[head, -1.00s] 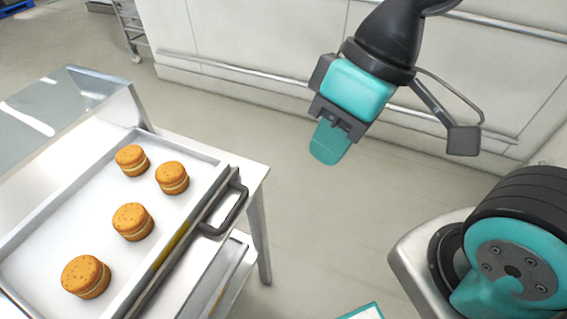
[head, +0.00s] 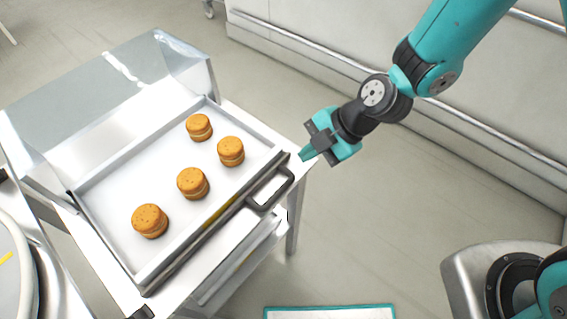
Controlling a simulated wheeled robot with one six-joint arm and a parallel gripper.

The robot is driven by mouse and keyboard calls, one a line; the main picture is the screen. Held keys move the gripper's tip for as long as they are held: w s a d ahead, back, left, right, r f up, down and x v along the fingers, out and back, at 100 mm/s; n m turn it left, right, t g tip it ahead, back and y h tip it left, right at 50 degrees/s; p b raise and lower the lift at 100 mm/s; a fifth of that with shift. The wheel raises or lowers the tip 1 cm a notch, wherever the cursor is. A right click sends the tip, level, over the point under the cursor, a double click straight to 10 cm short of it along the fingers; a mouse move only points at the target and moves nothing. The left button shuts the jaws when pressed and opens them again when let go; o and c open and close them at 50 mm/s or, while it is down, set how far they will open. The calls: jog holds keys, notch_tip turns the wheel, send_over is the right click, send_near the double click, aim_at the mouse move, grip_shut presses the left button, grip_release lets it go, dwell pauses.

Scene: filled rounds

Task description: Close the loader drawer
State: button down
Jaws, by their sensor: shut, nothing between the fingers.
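The loader drawer (head: 120,205) is a shallow white tray that stands out from under a clear sloped cover. My gripper (head: 304,155) is shut and empty. Its teal fingertips are just beyond the handle, near the drawer's far front corner; I cannot tell whether they touch it.
The clear cover (head: 110,85) rises behind the drawer at upper left. A round metal machine part (head: 15,265) is at the left edge. A teal-edged white panel (head: 330,312) shows at the bottom. Open floor (head: 390,220) lies right of the table, with a railed wall (head: 490,140) beyond.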

jog(key=p+x, duration=0.2)
jog(key=x, duration=0.8)
jog(key=shift+f, duration=0.1)
